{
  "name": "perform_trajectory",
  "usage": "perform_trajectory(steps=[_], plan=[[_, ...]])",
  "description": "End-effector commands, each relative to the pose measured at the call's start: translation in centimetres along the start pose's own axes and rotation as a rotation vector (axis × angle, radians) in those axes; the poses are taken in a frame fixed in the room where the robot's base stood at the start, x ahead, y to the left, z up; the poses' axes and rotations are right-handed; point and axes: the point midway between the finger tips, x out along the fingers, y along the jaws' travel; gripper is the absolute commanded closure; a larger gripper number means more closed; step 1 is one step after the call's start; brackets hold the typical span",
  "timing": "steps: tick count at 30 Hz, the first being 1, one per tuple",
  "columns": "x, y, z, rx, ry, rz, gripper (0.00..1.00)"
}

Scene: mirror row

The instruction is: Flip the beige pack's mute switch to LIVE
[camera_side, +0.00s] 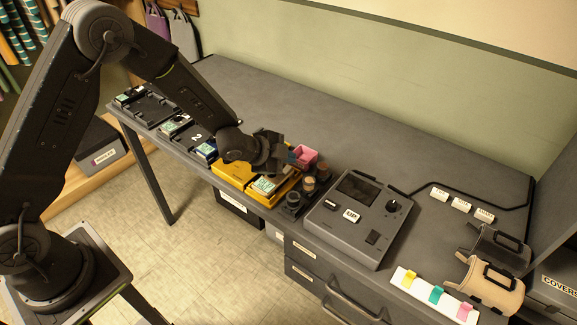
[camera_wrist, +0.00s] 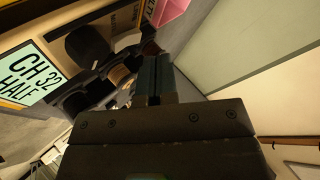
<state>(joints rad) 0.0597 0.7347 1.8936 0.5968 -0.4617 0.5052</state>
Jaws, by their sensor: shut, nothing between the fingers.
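My gripper (camera_side: 284,158) is shut and empty, low over the yellow trays (camera_side: 232,172) in the row along the table's front edge. In the wrist view its dark fingers (camera_wrist: 154,80) are together, beside dark and brown round parts. A pack with a green label (camera_side: 264,186) lies on the nearer yellow tray. In the wrist view a label (camera_wrist: 28,78) reads "CH 32 HALF". I cannot tell whether the fingers touch anything.
A pink box (camera_side: 305,154) and brown-topped cylinders (camera_side: 308,187) stand close right of my gripper. A grey console (camera_side: 352,222) is further right. Beige and dark covers (camera_side: 490,285) stand at the far right, near colored tabs (camera_side: 436,295). The table's back is clear.

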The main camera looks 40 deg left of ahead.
Motion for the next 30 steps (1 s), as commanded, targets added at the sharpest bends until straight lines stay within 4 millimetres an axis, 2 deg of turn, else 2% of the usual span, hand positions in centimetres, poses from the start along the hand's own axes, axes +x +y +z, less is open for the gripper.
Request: perform_trajectory(steps=[30], plan=[[0.76,0.54,0.55,0.000,0.000,0.000,1.00]])
